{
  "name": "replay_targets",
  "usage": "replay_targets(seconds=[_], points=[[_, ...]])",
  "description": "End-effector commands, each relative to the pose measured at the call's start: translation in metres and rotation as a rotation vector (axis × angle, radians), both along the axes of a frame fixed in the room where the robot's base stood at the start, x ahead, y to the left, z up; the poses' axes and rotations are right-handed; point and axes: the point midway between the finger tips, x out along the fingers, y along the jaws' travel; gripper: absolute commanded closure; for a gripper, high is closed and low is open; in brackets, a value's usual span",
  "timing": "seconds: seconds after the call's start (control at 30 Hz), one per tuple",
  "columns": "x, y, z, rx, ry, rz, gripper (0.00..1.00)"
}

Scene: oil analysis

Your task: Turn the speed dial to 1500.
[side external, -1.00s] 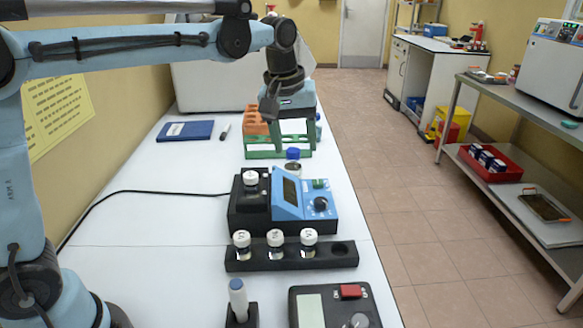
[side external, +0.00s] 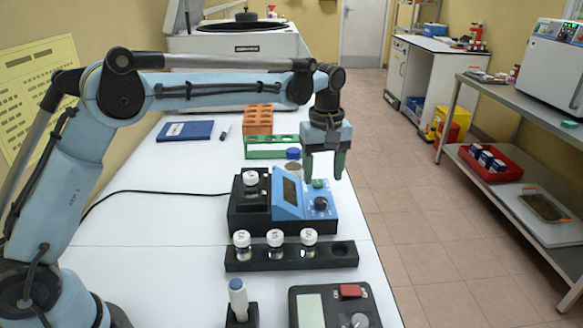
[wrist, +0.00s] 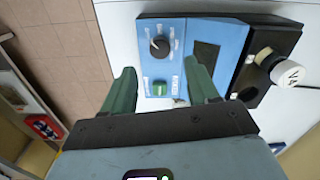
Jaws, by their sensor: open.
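The blue instrument (side external: 291,207) stands on the white bench with a small display and a black round dial (side external: 320,204) on its right side. In the wrist view the dial (wrist: 159,46) has printed marks around it and a light pointer line; the numbers are too small to read. A green button (wrist: 160,88) sits beside the dial. My gripper (side external: 324,176) is open and empty, pointing down above the instrument's far right part. In the wrist view my gripper's two green fingers (wrist: 160,68) flank the green button's area, with the dial beyond the tips.
A white-capped vial (side external: 250,178) stands in the instrument's black block. A black rack (side external: 290,258) with capped vials is in front. A second device (side external: 308,310) with a red button and grey knob is nearer. A blue-capped jar (side external: 293,154) and green rack (side external: 262,149) stand behind.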

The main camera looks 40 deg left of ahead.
Motion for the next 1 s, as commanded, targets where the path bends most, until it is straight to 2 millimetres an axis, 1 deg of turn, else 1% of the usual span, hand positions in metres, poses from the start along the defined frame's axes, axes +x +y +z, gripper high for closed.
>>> replay_targets(seconds=[0.03, 0.2, 0.4, 0.57, 0.8, 0.87, 1.0], points=[[0.0, 0.0, -0.01, 0.0, 0.0, 0.0, 0.41], [0.0, 0.0, -0.039, 0.0, 0.0, 0.0, 0.41], [0.0, 0.0, -0.061, 0.0, 0.0, -0.001, 0.41], [0.0, 0.0, -0.068, -0.001, -0.001, -0.001, 0.41], [0.0, 0.0, -0.068, -0.001, -0.001, -0.001, 0.41], [0.0, 0.0, -0.068, 0.0, 0.0, -0.001, 0.48], [0.0, 0.0, -0.068, -0.001, -0.001, -0.001, 0.7]])
